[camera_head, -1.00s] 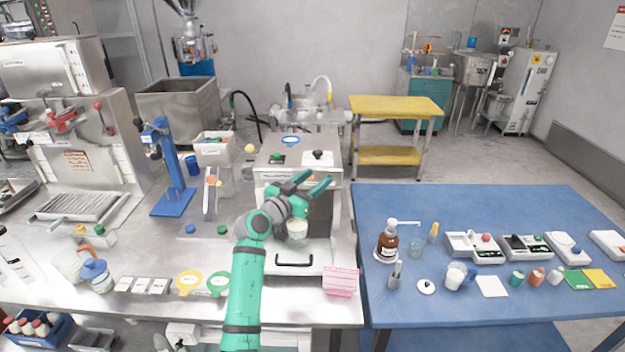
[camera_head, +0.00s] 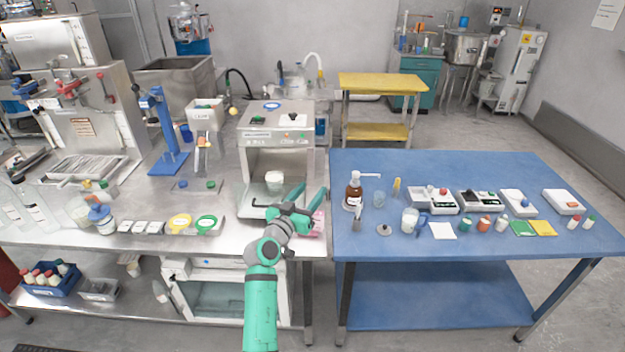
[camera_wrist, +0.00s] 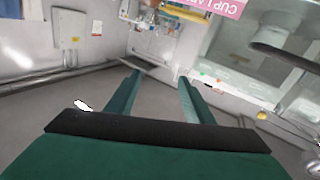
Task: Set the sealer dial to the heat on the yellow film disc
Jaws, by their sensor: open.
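The sealer (camera_head: 262,140) is a steel box on the steel table, its front open, with a white cup (camera_head: 275,177) inside. A dark knob on a white plate (camera_head: 292,119) sits on its top at the right and looks like the dial; its setting is too small to read. The yellow film disc (camera_head: 179,222) lies on the table front, left of the sealer, beside a green disc (camera_head: 206,224); its marking is unreadable. My gripper (camera_head: 309,192) is open and empty, in front of the sealer's right side, below the dial. In the wrist view its fingers (camera_wrist: 160,85) are apart with nothing between them.
A dark handle (camera_head: 272,212) is on the sealer's low front, close to my gripper. A pink card (camera_head: 318,224) stands right beside my gripper. A blue ring (camera_head: 271,106) lies on the sealer's top. A blue table (camera_head: 460,170) with bottles and small devices stands to the right.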

